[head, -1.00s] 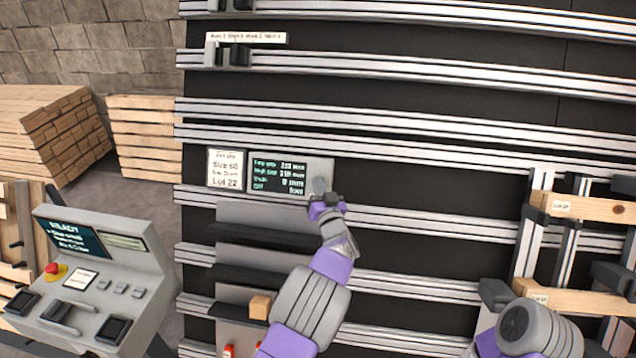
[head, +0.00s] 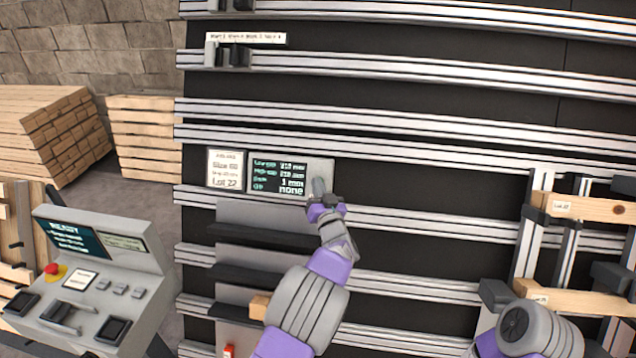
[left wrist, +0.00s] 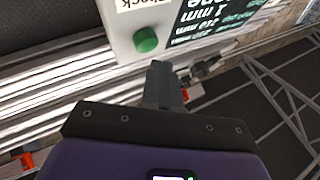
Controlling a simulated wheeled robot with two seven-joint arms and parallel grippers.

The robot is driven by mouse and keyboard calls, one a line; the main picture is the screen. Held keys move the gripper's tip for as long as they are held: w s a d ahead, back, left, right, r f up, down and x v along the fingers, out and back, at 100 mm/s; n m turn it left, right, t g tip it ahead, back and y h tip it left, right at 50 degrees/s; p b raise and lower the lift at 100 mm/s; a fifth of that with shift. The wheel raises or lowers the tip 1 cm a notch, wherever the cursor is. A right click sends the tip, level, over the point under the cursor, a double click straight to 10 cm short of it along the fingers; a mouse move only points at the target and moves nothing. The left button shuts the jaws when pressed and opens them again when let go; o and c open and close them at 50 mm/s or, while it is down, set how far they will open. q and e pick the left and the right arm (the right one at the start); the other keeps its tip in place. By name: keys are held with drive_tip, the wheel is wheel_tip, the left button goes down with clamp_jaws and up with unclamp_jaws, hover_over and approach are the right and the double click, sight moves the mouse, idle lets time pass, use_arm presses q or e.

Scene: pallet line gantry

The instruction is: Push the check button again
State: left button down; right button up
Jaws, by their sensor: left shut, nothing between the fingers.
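The check button is a round green knob (left wrist: 146,40) on a pale grey box, beside the word "check", in the left wrist view. The box, the check display (head: 326,168), hangs on the rails in the head view; its dark screen reads "1 mm" and "none" in the lower lines. My left gripper (head: 319,187) is shut and empty in front of the box's right end, hiding the button in the head view. In the left wrist view its fingertips (left wrist: 160,73) are close to the button, with a small gap seeming to show. My right gripper is not seen, only part of that arm.
A white card (head: 226,169) reading "Lot 22" is left of the screen. A console (head: 120,290) with a red button stands lower left. Timber in a frame (head: 590,208) is at right, near my right arm. Stacked planks (head: 50,130) stand behind.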

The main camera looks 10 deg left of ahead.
use_arm(q)
drive_tip(key=s, duration=0.1)
drive_tip(key=s+r, duration=0.1)
drive_tip(key=s, duration=0.1)
drive_tip(key=s+r, duration=0.1)
drive_tip(key=shift+s+r, duration=0.15)
drive_tip(key=shift+s, duration=0.05)
idle(0.4)
idle(0.5)
